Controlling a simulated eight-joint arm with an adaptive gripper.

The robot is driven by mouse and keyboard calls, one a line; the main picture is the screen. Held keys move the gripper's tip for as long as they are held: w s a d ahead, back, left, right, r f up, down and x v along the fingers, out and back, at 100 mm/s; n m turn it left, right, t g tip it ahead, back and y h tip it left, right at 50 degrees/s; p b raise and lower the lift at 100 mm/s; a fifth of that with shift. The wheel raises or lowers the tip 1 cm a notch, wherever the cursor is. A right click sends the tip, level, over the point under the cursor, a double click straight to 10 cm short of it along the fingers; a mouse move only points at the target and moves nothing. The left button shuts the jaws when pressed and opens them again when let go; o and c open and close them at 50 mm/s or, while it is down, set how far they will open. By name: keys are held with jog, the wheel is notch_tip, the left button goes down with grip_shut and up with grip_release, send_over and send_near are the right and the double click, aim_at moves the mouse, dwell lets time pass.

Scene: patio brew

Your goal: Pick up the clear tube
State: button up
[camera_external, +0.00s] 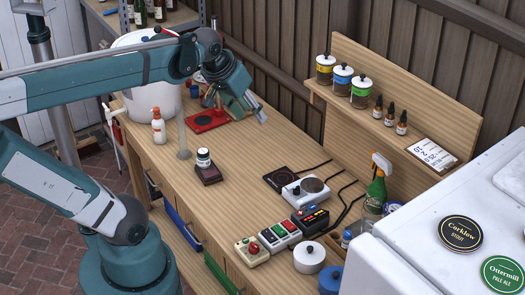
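The clear tube (182,134) stands upright on the wooden bench, left of the middle. It is narrow and see-through, with a grey round foot, and is hard to make out against the wood. My gripper (249,112) is up and to the right of the tube in the picture, apart from it, pointing down and to the right over the back of the bench. No object shows in it. The fingers are small and seen at an angle, so their opening is unclear.
A small jar on a dark block (208,174) stands in front. A red device (207,121) is behind. Switch boxes (280,234) and a spray bottle (376,188) are at right.

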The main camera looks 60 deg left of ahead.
jog(key=w+a+r+n+g, duration=0.2)
jog(key=w+a+n, duration=0.15)
jog(key=a, duration=0.85)
jog(key=n+g+h+p, duration=0.1)
jog(key=n+g+p, duration=0.25)
jog(key=n, duration=0.65)
send_over(179, 128)
jog(key=a, duration=0.1)
jog(key=shift+w+a+f+b, duration=0.1)
jog(key=shift+w+f+b, duration=0.1)
jog(key=shift+f, duration=6.35)
jog(key=shift+w+a+f+b, duration=0.1)
jog(key=shift+f+b, duration=0.1)
jog(key=shift+f, duration=6.3)
jog(key=shift+f, duration=1.25)
jog(key=shift+f, duration=0.15)
jog(key=shift+f+p, duration=0.35)
jog(key=shift+f, duration=2.15)
